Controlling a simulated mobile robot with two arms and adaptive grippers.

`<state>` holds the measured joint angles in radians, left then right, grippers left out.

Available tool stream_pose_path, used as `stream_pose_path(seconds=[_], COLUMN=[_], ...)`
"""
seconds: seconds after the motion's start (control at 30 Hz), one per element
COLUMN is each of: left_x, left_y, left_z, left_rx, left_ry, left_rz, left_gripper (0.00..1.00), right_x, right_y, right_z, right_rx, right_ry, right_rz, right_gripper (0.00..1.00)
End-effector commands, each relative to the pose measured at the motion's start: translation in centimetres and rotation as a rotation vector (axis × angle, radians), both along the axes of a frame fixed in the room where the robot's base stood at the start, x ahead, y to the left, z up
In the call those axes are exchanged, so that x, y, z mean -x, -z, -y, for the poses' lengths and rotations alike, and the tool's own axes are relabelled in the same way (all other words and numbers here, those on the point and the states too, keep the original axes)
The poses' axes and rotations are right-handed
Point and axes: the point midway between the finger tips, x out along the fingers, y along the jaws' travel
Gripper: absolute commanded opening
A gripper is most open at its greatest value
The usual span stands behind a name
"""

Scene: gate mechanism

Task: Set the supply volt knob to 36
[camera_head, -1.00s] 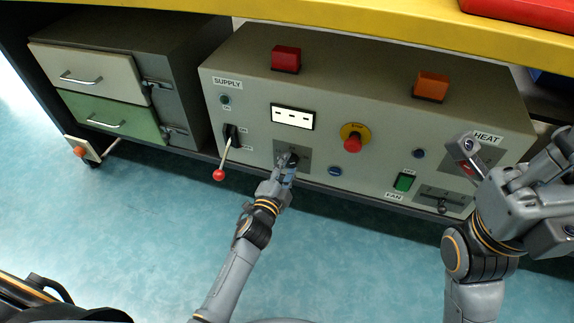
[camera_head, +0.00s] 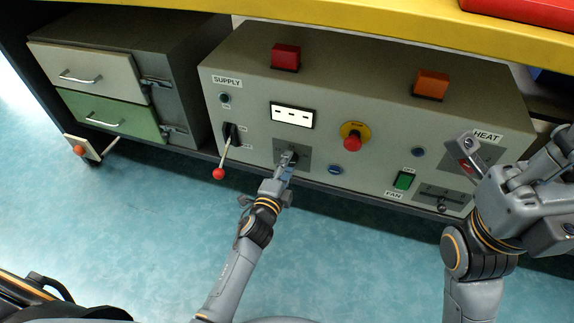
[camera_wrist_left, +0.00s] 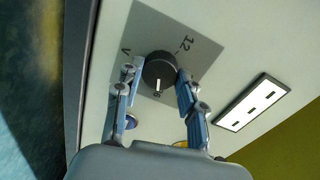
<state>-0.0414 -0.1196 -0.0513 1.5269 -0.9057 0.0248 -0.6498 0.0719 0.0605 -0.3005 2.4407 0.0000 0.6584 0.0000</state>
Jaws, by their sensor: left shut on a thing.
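The supply volt knob (camera_wrist_left: 158,69) is a round black dial with a white pointer line, on a grey square plate (camera_wrist_left: 185,38) marked "12" and "V". In the left wrist view the pointer faces the bottom of the picture, toward a partly hidden mark. My left gripper (camera_wrist_left: 157,80) is shut on the knob, one finger on each side. In the head view my left gripper (camera_head: 288,158) covers most of the knob below the display (camera_head: 292,115), which shows only dashes. My right gripper (camera_head: 510,155) is open and empty in front of the panel's HEAT end.
A red emergency button (camera_head: 352,143) and a green fan switch (camera_head: 403,180) lie to the right. The yellow shelf (camera_head: 370,22) overhangs the panel. The floor in front is clear.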

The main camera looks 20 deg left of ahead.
Motion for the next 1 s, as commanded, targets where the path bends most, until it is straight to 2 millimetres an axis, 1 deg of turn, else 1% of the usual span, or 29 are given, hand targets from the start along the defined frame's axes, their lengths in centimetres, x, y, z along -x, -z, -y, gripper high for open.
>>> stream_pose_path(seconds=[0.03,0.07,0.1,0.13,0.17,0.43,0.57,0.67,0.9,1.0], left_x=[0.0,0.0,0.0,0.0,0.0,0.0,0.7,2.2,7.4,9.3], left_y=[0.0,0.0,0.0,0.0,0.0,0.0,0.0,0.0,-0.3,-0.5], left_z=[0.1,0.1,0.1,0.1,0.1,0.0,0.0,-0.2,-0.5,-0.6], left_rx=[-0.003,-0.003,-0.002,-0.002,-0.002,0.0,-0.001,0.0,0.001,0.0], left_ry=[0.001,0.001,0.001,0.001,0.001,0.001,0.0,0.0,0.0,0.0], left_rz=[0.0,0.0,0.0,0.0,0.0,0.0,-0.001,-0.003,-0.004,-0.002], left_gripper=[0.08,0.45,0.53,0.59,0.62,0.62,0.62,0.62,0.62,0.62], right_x=[0.0,0.0,0.0,0.0,0.0,-0.1,-0.1,-0.1,0.0,0.0], right_y=[0.0,0.0,0.0,0.0,0.0,0.0,0.0,0.0,0.0,0.0], right_z=[0.0,0.0,0.0,0.0,0.0,0.0,0.0,0.0,0.0,0.0], right_rx=[0.0,0.0,0.0,0.0,0.0,-0.001,-0.002,-0.002,-0.001,-0.001], right_ry=[0.0,0.0,0.0,0.0,0.0,0.001,0.002,0.001,0.001,0.001], right_rz=[0.0,0.0,0.0,0.0,0.0,0.0,0.0,0.0,0.001,0.0], right_gripper=[0.0,0.0,0.0,0.0,0.0,0.0,0.0,0.0,0.0,0.0])
